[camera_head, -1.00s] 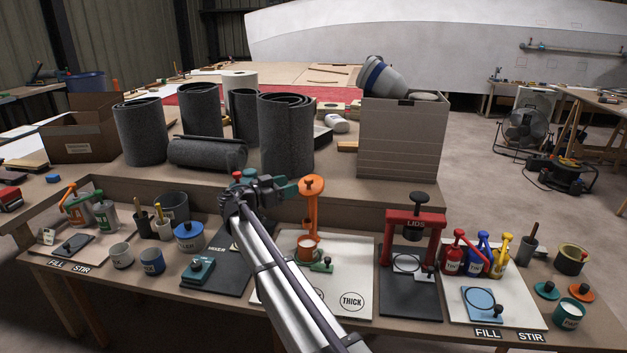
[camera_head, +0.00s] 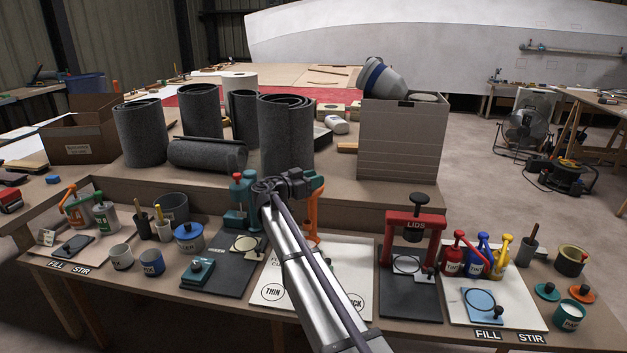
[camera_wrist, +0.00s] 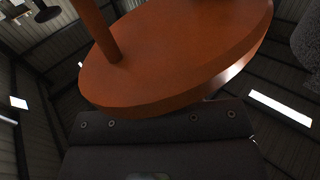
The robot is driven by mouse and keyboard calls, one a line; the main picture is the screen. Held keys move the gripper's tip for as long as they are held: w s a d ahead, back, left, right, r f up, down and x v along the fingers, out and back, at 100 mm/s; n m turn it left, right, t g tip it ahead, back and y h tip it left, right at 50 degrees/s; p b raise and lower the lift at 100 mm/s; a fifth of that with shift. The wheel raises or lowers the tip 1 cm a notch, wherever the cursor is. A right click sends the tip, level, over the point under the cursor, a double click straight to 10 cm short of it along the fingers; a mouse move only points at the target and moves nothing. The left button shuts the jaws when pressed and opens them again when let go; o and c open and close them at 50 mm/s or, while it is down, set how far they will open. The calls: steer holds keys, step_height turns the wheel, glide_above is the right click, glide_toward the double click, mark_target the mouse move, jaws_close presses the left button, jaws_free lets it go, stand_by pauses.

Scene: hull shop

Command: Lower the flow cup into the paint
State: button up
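The orange stand that carries the flow cup (camera_head: 312,217) is on the white board in the head view, partly behind my arm. The flow cup and the paint below it are hidden by my arm. My gripper (camera_head: 315,181) is at the top of this stand, overlapping its orange head. In the wrist view a large orange disc with a post (camera_wrist: 185,55) fills the upper middle, close above my dark gripper body. The fingertips are not clear there, so I cannot tell whether they are open or touching the orange part.
The white board (camera_head: 332,265) has THIN and THICK circles. The teal mixer (camera_head: 240,205) stands close on the left, and the red LIDS press (camera_head: 414,225) on the right. Grey rolls (camera_head: 286,135) and a box (camera_head: 400,140) stand behind.

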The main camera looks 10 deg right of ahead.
jaws_close()
step_height(320, 180, down, 12)
steer(key=b, duration=1.1)
steer(key=shift+r+b, duration=0.2)
steer(key=shift+b, duration=0.1)
steer(key=shift+s+r, duration=0.15)
steer(key=shift+r, duration=0.05)
steer(key=shift+o, duration=2.3)
jaws_free()
steer(key=shift+a, duration=0.1)
steer(key=v, duration=1)
steer(key=shift+a, duration=0.35)
